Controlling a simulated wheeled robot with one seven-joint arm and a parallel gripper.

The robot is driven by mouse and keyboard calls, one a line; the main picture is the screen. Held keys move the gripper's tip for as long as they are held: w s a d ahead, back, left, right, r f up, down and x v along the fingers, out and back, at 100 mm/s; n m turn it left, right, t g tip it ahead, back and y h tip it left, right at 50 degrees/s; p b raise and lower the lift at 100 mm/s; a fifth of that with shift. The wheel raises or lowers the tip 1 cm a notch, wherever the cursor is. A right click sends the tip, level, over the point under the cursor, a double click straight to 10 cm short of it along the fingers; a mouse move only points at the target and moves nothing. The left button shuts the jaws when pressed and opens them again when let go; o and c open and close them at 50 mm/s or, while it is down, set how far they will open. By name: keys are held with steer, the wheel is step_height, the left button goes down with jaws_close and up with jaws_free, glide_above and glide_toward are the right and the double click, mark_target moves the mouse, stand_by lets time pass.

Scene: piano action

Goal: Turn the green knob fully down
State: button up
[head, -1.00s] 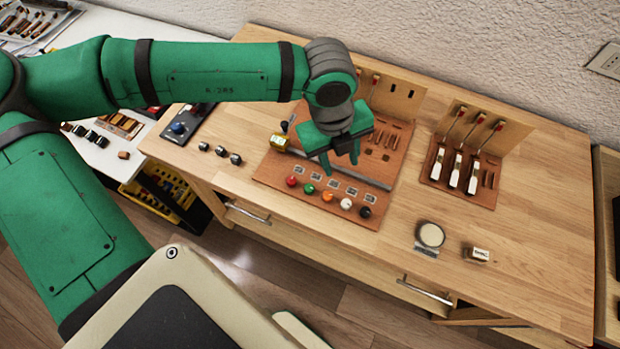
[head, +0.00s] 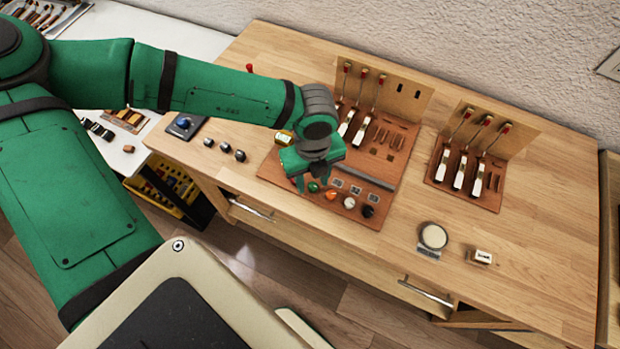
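The green knob (head: 313,187) is in the head view, in the row of coloured knobs at the front of the brown board (head: 385,214). My gripper (head: 313,183) is pointed down over it. Its two fingers are apart, one to the left and one to the right of the green knob in the picture. I cannot tell whether the fingers touch the knob or are still above it. The red knob is hidden behind my gripper.
Orange (head: 330,195), white (head: 349,203) and black (head: 368,211) knobs stand to the right in the row. A grey bar (head: 365,176) lies behind them. A second board with hammers (head: 470,165) stands further right. The table front-right holds a round dial (head: 433,237) and a small block (head: 481,257).

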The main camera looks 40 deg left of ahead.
steer(key=shift+f, duration=0.65)
